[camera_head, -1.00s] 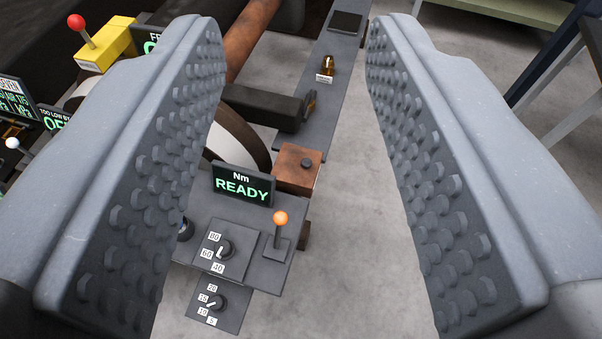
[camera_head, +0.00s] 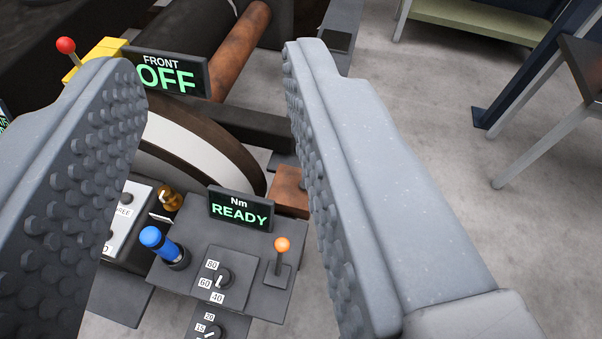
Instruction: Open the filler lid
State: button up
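My gripper (camera_head: 208,70) is open and empty, with its two grey studded fingers wide apart. Between them lie the control panels and a reddish-brown box (camera_head: 290,192), partly hidden behind the right finger. No part is marked as the filler lid, and I cannot tell which one it is. The gripper does not visibly touch anything.
A READY display (camera_head: 240,208) stands above a dial panel with an orange-tipped lever (camera_head: 281,246). A blue-capped cylinder (camera_head: 160,242) and a brass piece (camera_head: 170,198) are left of it. A FRONT OFF display (camera_head: 168,74) stands behind. Floor at right is clear up to a table (camera_head: 585,65).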

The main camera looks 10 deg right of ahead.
aim_at(288, 188)
jog(key=i, duration=0.9)
